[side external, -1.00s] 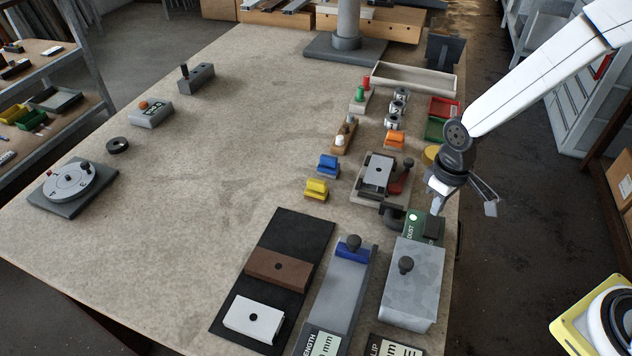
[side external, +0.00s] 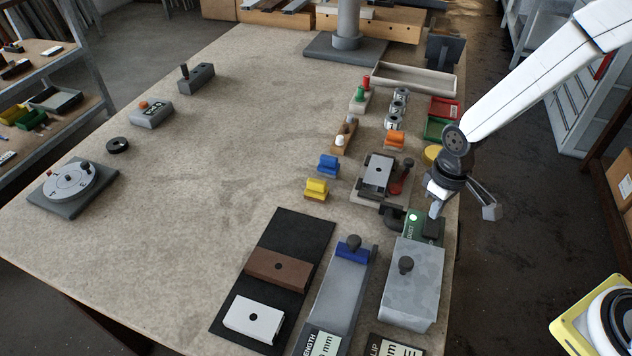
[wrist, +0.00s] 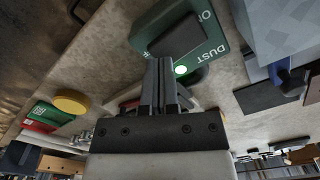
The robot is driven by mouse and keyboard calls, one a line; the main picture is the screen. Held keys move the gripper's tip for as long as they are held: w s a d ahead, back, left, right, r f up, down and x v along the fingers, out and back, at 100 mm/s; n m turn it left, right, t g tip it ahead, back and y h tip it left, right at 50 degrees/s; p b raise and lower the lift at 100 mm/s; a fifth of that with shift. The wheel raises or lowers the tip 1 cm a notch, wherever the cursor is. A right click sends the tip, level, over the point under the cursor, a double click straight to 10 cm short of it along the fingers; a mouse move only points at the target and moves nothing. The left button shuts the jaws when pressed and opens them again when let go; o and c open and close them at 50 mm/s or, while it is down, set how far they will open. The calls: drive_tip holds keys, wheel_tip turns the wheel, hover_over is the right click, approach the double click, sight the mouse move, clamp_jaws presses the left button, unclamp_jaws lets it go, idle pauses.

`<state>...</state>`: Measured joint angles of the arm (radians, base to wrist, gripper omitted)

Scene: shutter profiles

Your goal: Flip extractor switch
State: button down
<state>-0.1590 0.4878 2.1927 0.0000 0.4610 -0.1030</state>
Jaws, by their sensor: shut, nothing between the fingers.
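The extractor switch is a green box marked DUST (side external: 413,228) near the table's right edge, with a dark block on it (side external: 433,228) and a small bright lamp (side external: 413,217). In the wrist view the green face (wrist: 215,60), the dark block (wrist: 165,22) and the lit lamp (wrist: 181,70) show beyond the fingers. My gripper (side external: 435,211) is shut and empty, its tips pointing down at the dark block. It also shows in the wrist view (wrist: 165,68). I cannot tell whether the tips touch the block.
A grey block with a dark knob (side external: 412,285) stands just in front of the switch. Behind it are a fixture with a red-handled clamp (side external: 400,180) and a yellow round piece (side external: 432,154). The table's middle is clear.

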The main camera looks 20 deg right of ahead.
drive_tip(key=shift+f, duration=0.45)
idle(0.4)
drive_tip(key=shift+r, duration=3.5)
drive_tip(key=shift+d, duration=0.1)
drive_tip(key=s+d+r+m+t, duration=0.1)
drive_tip(key=s+d+m+t, duration=0.1)
drive_tip(key=s+d, duration=0.3)
drive_tip(key=shift+s+d+r+m+t, duration=0.2)
drive_tip(key=shift+s+r+m+t, duration=0.25)
drive_tip(key=shift+s, duration=0.4)
